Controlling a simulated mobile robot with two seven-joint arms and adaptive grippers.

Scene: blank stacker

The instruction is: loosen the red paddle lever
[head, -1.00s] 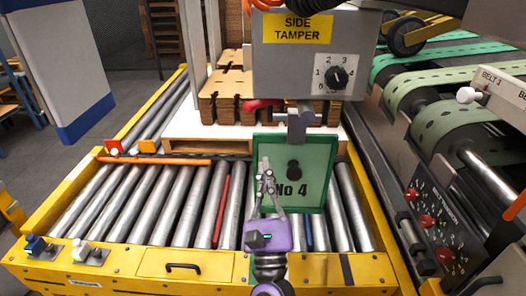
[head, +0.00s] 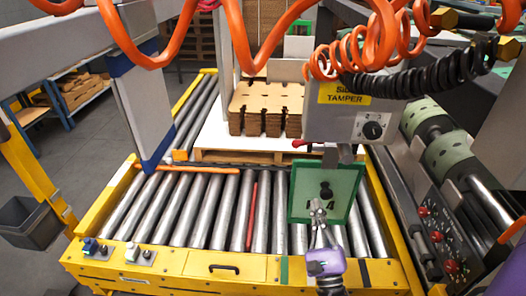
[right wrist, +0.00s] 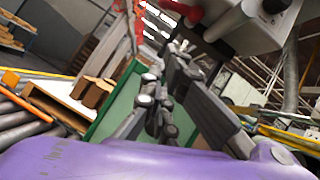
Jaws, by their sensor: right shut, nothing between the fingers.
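The red paddle lever (head: 311,142) sticks out to the left under the grey side tamper box (head: 352,115), above the green No 4 plate (head: 300,207). In the right wrist view a red part that looks like the lever (right wrist: 182,11) shows at the top, beside the grey box (right wrist: 250,25). My right gripper (head: 318,204) is shut and empty. In the head view it overlaps the lower part of the green plate, below the lever and apart from it. I cannot tell whether it touches the plate. My left gripper is not in view.
The roller conveyor (head: 204,206) with its yellow frame lies in front and to the left. A pallet (head: 215,155) with cardboard blanks (head: 268,105) stands behind. Orange coiled hoses (head: 240,45) hang across the top. Belts and red knobs (head: 437,237) are at the right.

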